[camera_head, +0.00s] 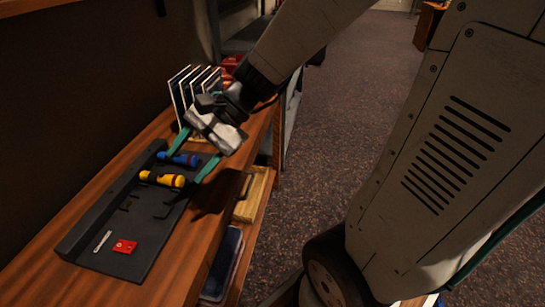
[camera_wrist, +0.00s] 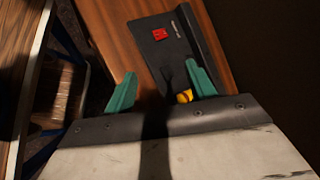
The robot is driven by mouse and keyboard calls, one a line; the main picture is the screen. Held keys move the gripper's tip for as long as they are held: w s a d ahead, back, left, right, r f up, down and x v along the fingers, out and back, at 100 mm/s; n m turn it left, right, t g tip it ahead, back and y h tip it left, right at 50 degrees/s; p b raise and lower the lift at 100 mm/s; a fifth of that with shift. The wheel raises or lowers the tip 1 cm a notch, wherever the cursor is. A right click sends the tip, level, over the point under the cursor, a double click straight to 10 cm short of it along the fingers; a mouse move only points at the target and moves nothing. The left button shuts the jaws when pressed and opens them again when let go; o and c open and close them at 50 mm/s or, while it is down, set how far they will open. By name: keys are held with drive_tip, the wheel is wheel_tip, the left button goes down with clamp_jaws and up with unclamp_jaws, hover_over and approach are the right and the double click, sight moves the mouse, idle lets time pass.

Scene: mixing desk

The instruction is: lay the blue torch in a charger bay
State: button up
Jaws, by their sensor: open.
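The blue torch (camera_head: 179,159) lies on the dark charger (camera_head: 118,205), close to its far end, with its tail end toward the right. It looks lodged across the charger, but I cannot tell how fully it sits in a bay. A yellow torch (camera_head: 162,179) lies parallel to it, nearer. My gripper (camera_head: 193,155) is open above the blue torch, a green finger to either side, and appears apart from it. In the wrist view my gripper (camera_wrist: 160,75) hides the blue torch; only the yellow torch (camera_wrist: 184,96) peeks out beside one finger.
A rack of upright panels (camera_head: 190,92) stands just beyond my gripper. A wooden tray (camera_head: 254,194) is on a lower level to the right. The wooden desk's near right strip is clear.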

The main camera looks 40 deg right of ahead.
drive_tip(key=s+d+r+n+h, duration=0.2)
drive_tip(key=s+d+n+h, duration=0.2)
drive_tip(key=s+n, duration=0.2)
drive_tip(key=s+d+r+n+g+h, duration=0.1)
drive_tip(key=s+d+n+h, duration=0.3)
drive_tip(key=s, duration=0.4)
drive_tip(key=shift+s+r+n+h, duration=0.3)
drive_tip(key=shift+r+n+h, duration=0.25)
drive_tip(key=shift+n, duration=0.45)
drive_tip(key=shift+w, duration=0.1)
